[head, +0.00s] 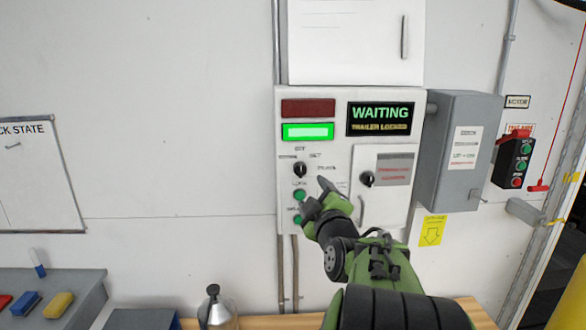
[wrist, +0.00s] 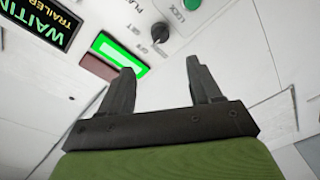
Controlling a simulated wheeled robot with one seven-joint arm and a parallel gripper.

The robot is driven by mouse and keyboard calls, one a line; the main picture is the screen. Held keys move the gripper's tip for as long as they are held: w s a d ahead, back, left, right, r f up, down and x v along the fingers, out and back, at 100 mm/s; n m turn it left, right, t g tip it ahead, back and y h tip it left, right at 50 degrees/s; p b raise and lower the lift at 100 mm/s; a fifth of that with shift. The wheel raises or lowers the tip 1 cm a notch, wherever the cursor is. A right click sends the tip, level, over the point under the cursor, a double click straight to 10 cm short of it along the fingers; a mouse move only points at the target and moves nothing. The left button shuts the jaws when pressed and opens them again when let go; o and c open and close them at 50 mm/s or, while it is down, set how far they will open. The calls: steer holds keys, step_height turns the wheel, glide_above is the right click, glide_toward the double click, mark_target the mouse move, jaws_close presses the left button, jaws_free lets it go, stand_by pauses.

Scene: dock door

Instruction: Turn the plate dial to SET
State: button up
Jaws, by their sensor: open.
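The plate dial (head: 299,170) is a small black knob on the white control panel (head: 335,150), with OFF, SET and PLATE lettering around it. Its exact pointer setting is too small to read. In the wrist view the dial (wrist: 160,32) shows beyond the gap between my fingertips, apart from them. My gripper (head: 317,195) is open and empty, just below and to the right of the dial in the head view. Its two dark fingers (wrist: 160,67) stand well apart in the wrist view.
Green buttons (head: 299,195) sit below the dial. A lit green lamp (head: 307,132) and a display (head: 380,118) reading WAITING, TRAILER LOCKED are above. A grey box (head: 458,150) juts out further right.

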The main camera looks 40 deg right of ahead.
mark_target(301, 172)
steer(key=p+x, duration=0.4)
steer(key=x, duration=0.8)
steer(key=shift+r, duration=0.15)
steer(key=shift+w+d, duration=0.25)
steer(key=shift+w, duration=0.25)
steer(key=c, duration=1)
steer(key=shift+f, duration=0.2)
steer(key=shift+c, duration=0.2)
